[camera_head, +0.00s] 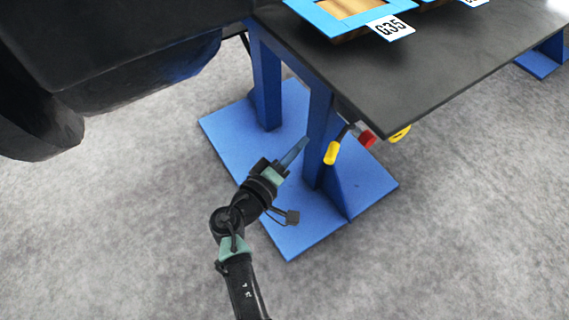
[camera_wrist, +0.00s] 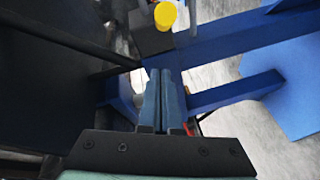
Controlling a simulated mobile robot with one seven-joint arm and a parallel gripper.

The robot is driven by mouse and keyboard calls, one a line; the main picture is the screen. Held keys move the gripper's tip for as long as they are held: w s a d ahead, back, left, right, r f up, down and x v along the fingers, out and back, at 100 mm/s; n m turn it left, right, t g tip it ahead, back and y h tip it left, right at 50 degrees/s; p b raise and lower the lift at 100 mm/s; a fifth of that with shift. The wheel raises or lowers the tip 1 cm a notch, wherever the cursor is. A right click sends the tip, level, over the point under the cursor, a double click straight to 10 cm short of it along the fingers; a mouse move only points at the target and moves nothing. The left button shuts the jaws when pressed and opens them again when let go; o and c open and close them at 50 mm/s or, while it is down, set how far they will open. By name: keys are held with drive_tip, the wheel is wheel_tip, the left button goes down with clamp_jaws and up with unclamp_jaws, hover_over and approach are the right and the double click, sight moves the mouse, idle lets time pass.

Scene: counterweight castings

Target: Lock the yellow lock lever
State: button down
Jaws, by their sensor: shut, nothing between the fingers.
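The yellow lock lever (camera_head: 331,152) hangs on a dark arm under the near corner of the table, beside a blue table leg. In the wrist view a yellow round end (camera_wrist: 165,15) shows at the top, beyond my fingertips; I cannot tell whether it is the lever or the other yellow part. My gripper (camera_head: 303,143) is shut and empty, its blue fingers pointing up and right, just left of the lever in the head view. In the wrist view my gripper (camera_wrist: 165,75) shows its two fingers together. No contact with the lever is visible.
A red part (camera_head: 366,137) and another yellow part (camera_head: 400,133) sit under the dark tabletop (camera_head: 420,80) edge. Blue legs (camera_head: 318,120) stand on a blue base plate (camera_head: 300,235). Grey floor is open around.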

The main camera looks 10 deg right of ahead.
sight(332, 153)
drive_tip(key=shift+s+d+f, duration=0.25)
drive_tip(key=shift+s+d, duration=0.05)
drive_tip(key=shift+d, duration=0.3)
drive_tip(key=shift+s+d+f, duration=0.25)
drive_tip(key=shift+d+f, duration=0.05)
drive_tip(key=shift+d, duration=0.3)
drive_tip(key=shift+s+d+f, duration=0.25)
drive_tip(key=shift+s+d, duration=0.05)
drive_tip(key=shift+d, duration=0.3)
drive_tip(key=shift+s, duration=0.15)
drive_tip(key=shift+s+d+n+t+y, duration=0.2)
drive_tip(key=shift+d+n+t+y, duration=0.1)
drive_tip(key=shift+n, duration=0.1)
